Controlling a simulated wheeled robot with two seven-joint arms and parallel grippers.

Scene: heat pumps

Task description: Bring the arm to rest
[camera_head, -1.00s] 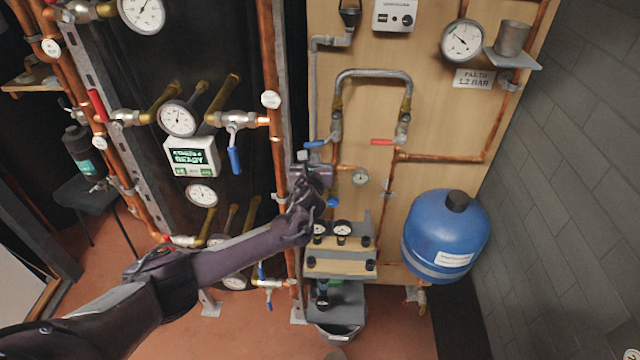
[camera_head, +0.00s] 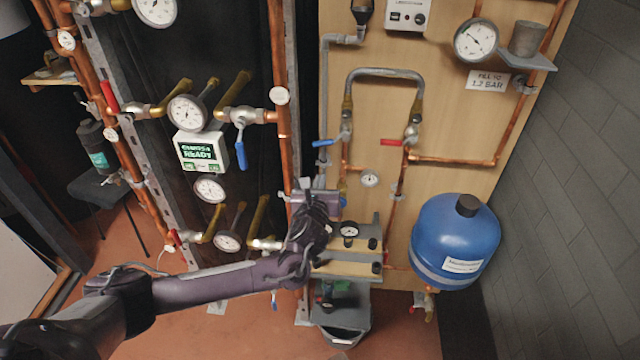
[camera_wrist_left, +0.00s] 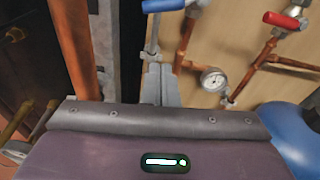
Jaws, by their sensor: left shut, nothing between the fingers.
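My left gripper (camera_head: 307,184) is in front of the wooden pipe board (camera_head: 440,85), above the stepped shelf with gauges (camera_head: 347,262). In the left wrist view its narrow fingers (camera_wrist_left: 160,84) are together with nothing between them. They point up towards the blue-handled valve (camera_wrist_left: 165,5), which also shows in the head view (camera_head: 323,143). A small gauge (camera_wrist_left: 213,79) sits right of the fingers. I cannot tell whether the fingers touch the pipework. My left arm reaches in from the lower left. My right gripper is in neither view.
A blue pressure tank (camera_head: 455,240) hangs right of the shelf. A red-handled valve (camera_head: 392,142) is on the board. Red floor (camera_head: 235,325) is open below.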

